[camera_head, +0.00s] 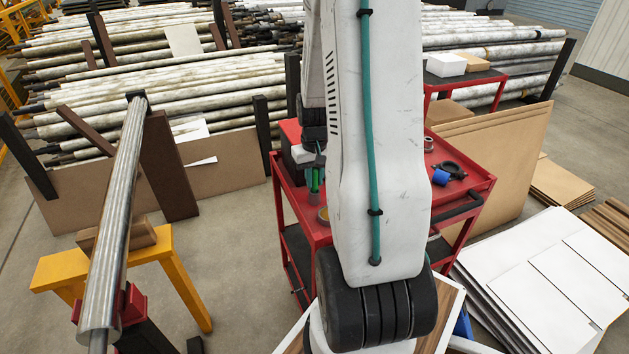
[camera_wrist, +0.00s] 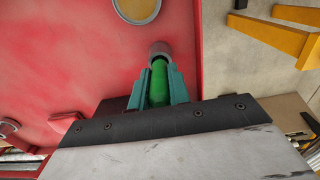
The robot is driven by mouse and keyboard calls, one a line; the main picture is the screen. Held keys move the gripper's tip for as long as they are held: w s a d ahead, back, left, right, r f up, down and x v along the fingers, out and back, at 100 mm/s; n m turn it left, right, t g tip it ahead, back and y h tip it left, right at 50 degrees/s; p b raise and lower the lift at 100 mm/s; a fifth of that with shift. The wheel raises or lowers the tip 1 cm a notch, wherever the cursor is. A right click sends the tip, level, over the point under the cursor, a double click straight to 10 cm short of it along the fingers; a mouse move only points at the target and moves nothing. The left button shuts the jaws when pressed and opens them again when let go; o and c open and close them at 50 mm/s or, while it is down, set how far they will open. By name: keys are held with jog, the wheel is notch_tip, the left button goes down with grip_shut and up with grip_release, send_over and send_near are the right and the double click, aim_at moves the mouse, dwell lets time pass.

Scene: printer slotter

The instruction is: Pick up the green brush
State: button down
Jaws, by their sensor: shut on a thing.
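The green brush (camera_wrist: 159,80) is between the two teal fingers of my gripper (camera_wrist: 159,88) in the wrist view. The fingers are shut on its green body, and a grey round end (camera_wrist: 159,49) sticks out beyond the fingertips. In the head view the green brush (camera_head: 315,180) shows as a small green upright piece below my gripper (camera_head: 318,162), over the left part of the red cart (camera_head: 462,168). My arm covers much of the cart. I cannot tell whether the brush touches the cart top.
A yellow round item (camera_wrist: 137,8) lies on the red top close to the brush. A black tool with a blue part (camera_head: 441,177) and a roll (camera_head: 428,144) lie on the cart's right side. A yellow trestle (camera_head: 165,262) with a long metal roller (camera_head: 118,215) stands at the left.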

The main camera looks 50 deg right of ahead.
notch_tip(320, 180, up, 10)
jog(key=shift+r, duration=0.1)
dwell(0.4)
jog(key=shift+w, duration=0.1)
